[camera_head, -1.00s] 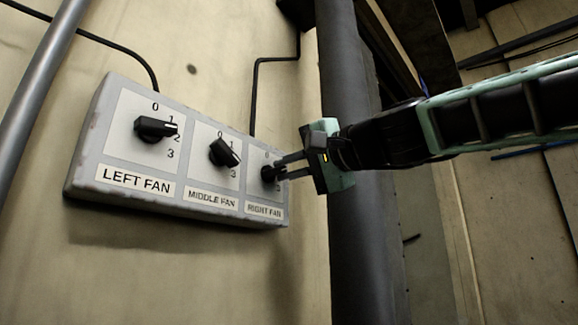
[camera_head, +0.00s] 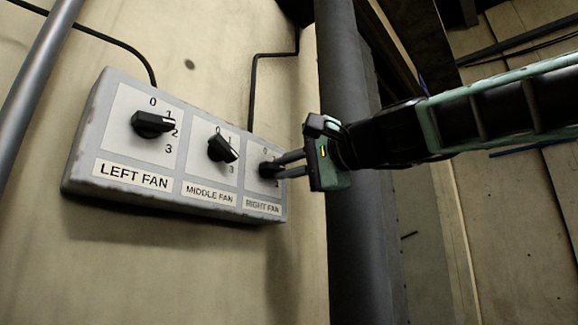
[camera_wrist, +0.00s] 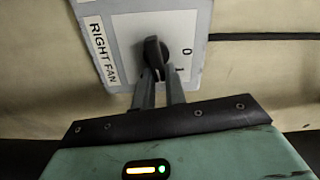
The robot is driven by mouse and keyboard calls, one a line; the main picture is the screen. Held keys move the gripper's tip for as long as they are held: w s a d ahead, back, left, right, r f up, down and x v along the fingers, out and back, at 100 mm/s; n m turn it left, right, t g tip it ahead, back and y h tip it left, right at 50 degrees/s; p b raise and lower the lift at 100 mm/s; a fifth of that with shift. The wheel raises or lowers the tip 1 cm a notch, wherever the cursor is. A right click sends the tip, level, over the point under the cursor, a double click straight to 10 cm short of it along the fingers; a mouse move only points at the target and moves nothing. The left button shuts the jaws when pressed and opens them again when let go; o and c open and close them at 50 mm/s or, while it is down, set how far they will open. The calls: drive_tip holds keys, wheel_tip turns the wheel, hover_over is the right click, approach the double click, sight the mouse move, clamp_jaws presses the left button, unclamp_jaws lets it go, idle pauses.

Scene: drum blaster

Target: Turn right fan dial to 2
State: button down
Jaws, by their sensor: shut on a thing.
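A grey fan control box (camera_head: 75,178) with three black dials hangs on the wall. The right fan dial (camera_head: 265,168) sits at its right end above the RIGHT FAN label. My gripper (camera_head: 277,165) reaches in from the right with its fingers shut on this dial. In the wrist view the dial (camera_wrist: 152,50) stands between the fingertips (camera_wrist: 160,75), and the marks 0 and 1 show to its right. The fingers hide the other marks, and I cannot tell the exact setting. The left fan dial (camera_head: 150,124) and middle fan dial (camera_head: 222,149) are untouched.
A thick dark vertical pipe (camera_head: 350,240) stands right of the box, behind my gripper. A thin grey pipe (camera_head: 38,85) runs along the left. Black cables (camera_head: 252,90) lead up from the box. The wall below the box is clear.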

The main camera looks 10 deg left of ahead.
drive_tip(key=c, duration=1.4)
unclamp_jaws()
drive_tip(key=shift+s+a+f, duration=0.15)
drive_tip(key=shift+c, duration=0.2)
drive_tip(key=b+v, duration=0.9)
drive_tip(key=v, duration=0.8)
drive_tip(key=shift+d, duration=0.2)
